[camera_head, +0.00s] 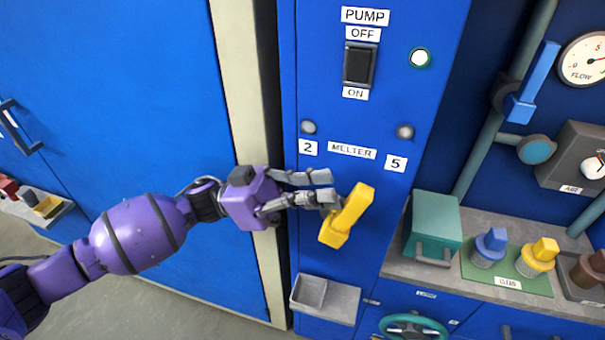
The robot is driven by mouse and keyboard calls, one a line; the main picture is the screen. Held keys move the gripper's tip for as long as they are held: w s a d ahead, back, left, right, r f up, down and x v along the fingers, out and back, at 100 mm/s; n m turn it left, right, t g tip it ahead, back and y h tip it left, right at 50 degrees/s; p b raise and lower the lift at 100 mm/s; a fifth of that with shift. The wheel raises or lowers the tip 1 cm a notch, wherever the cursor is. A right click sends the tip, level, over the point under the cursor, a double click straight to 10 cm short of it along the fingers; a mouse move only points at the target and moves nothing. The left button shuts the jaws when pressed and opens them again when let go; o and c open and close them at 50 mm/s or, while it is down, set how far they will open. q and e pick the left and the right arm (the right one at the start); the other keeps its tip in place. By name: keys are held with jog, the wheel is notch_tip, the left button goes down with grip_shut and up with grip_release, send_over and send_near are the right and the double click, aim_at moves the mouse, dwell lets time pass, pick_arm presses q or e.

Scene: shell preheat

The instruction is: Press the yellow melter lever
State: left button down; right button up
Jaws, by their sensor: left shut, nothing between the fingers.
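The yellow melter lever (346,217) is on the front of the blue cabinet (330,250), below the MELTER label (352,150). It is tilted, with its upper end leaning to the right. My left gripper (328,192) reaches in from the left, and its fingers are shut with nothing between them. The fingertips are at the left side of the lever; I cannot tell whether they touch it. The lever's pivot is partly hidden behind the fingers. My right gripper is not in view.
The black PUMP switch (360,64) and a lit round lamp (419,58) are higher on the cabinet. A small grey tray (340,302) juts out below the lever. A teal box (433,222) and several coloured knobs stand on the counter at right. A blue door (120,110) is at left.

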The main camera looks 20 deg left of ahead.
aim_at(352, 198)
pick_arm(q)
jog(key=d+y+p, duration=0.1)
jog(key=d+r+y+p, duration=0.1)
jog(key=shift+p, duration=0.35)
jog(key=shift+d+f+p, duration=0.25)
jog(key=shift+d+p, duration=0.35)
jog(key=shift+d, duration=0.15)
jog(key=shift+f, duration=0.15)
